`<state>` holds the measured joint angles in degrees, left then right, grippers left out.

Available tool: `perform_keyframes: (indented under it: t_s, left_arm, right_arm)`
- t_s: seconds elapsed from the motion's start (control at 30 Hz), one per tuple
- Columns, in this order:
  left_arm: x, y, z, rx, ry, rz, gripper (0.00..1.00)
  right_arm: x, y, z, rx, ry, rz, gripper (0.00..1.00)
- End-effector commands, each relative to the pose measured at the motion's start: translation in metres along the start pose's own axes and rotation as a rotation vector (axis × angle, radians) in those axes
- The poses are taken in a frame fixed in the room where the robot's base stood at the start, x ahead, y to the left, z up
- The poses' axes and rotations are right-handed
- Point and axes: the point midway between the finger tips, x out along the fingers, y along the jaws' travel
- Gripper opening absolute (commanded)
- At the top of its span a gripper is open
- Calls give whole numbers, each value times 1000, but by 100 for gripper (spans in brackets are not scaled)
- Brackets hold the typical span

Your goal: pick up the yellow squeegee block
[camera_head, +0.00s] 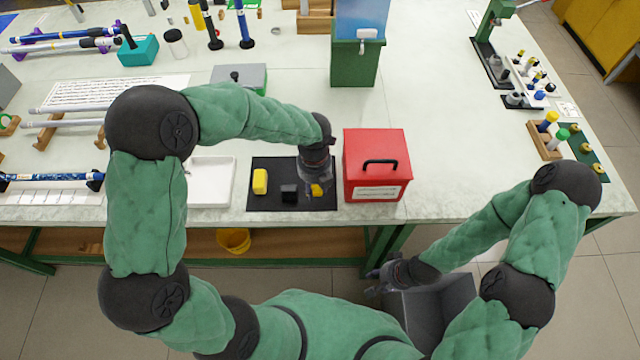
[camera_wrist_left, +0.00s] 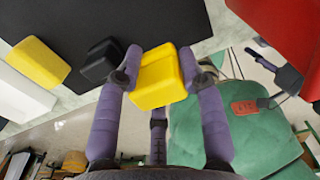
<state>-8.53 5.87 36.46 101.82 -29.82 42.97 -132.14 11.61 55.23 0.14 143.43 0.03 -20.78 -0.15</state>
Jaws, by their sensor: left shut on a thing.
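A yellow block (camera_wrist_left: 158,84) sits between the purple-grey fingers of my left gripper (camera_wrist_left: 160,75), which is shut on it. In the head view this block (camera_head: 317,190) shows partly behind my left gripper (camera_head: 312,184), over the right part of the black mat (camera_head: 276,171). I cannot tell whether it touches the mat. A second yellow block (camera_head: 260,182) lies at the mat's left side; it also shows in the left wrist view (camera_wrist_left: 38,62). My right gripper (camera_head: 374,281) is low, in front of the table; its fingers are too small to read.
A small black block (camera_head: 289,193) lies between the two yellow blocks. A red box (camera_head: 376,165) with a black handle stands close right of the mat. A white tray (camera_head: 211,182) is on its left. The table's front edge is just below the mat.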

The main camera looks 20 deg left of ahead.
Motion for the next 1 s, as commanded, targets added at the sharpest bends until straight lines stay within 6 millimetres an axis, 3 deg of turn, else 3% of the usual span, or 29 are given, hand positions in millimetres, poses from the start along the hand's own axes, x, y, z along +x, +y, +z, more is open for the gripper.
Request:
perform_keyframes:
  t_s: [0.2,0.6,1.0]
  left_arm:
    - [-40,20,-22,-2,-3,-1,7]
    - [-64,63,-69,-1,-1,0,6]
    - [-73,79,-87,0,0,0,6]
  right_arm:
    - [-17,-6,1,0,0,0,40]
    - [-32,-12,1,0,0,0,40]
    - [-38,-14,1,0,0,0,40]
